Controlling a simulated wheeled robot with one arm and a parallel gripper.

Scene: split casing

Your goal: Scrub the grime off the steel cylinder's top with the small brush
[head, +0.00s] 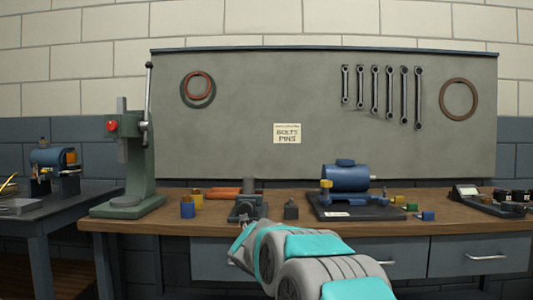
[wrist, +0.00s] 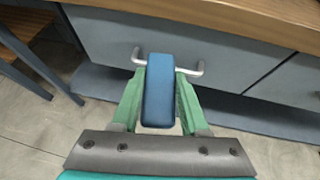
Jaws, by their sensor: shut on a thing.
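In the wrist view, my gripper (wrist: 160,78) has its green fingers on both sides of a blue, oblong, round-edged block (wrist: 158,92). It is shut on that block, which may be the back of the small brush; no bristles show. The gripper is in front of the bench's drawer fronts, below the top's edge. In the head view, my arm hides the gripper and what it holds. A small grey vise-like fixture (head: 248,207) stands on the bench just beyond my arm. I cannot tell whether the steel cylinder is in it, and no grime can be made out.
The wooden bench top (head: 160,221) carries a green press (head: 138,165) at left and a blue motor-like casing (head: 346,178) on a dark base right of centre. Small coloured blocks lie between. A drawer handle (wrist: 196,68) is close beyond my gripper.

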